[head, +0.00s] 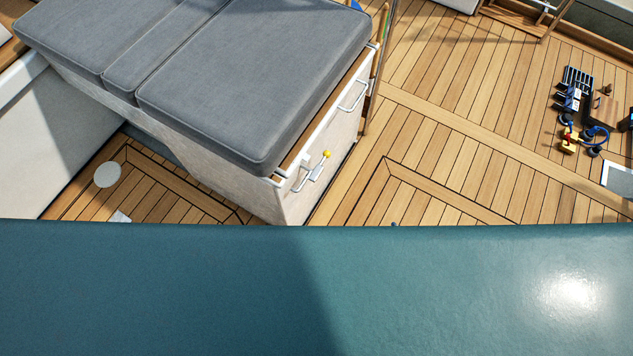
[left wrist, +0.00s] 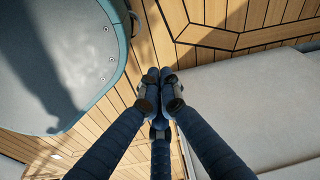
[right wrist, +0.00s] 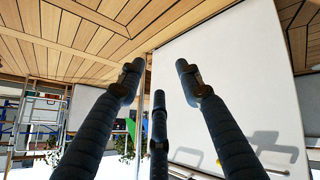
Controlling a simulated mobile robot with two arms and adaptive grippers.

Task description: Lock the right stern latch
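A latch (head: 318,168) with a white lever and a yellow knob (head: 327,154) is on the white end panel of the cushioned bench in the head view. I cannot tell from here whether it is locked. Neither gripper shows in the head view. My right gripper (right wrist: 158,75) has its fingers spread and nothing between them. A white panel (right wrist: 225,75) with the gripper's shadow on it lies beyond them. My left gripper (left wrist: 159,80) has its fingertips together with nothing visible between them, above the deck beside a pale bench side.
Grey cushions (head: 255,75) cover the bench. A white bar handle (head: 353,95) is on the same panel, farther back. Bare plank deck (head: 440,150) lies to the right. Blue and yellow items (head: 572,130) lie at far right. A ladder-like frame (right wrist: 38,120) shows in the right wrist view.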

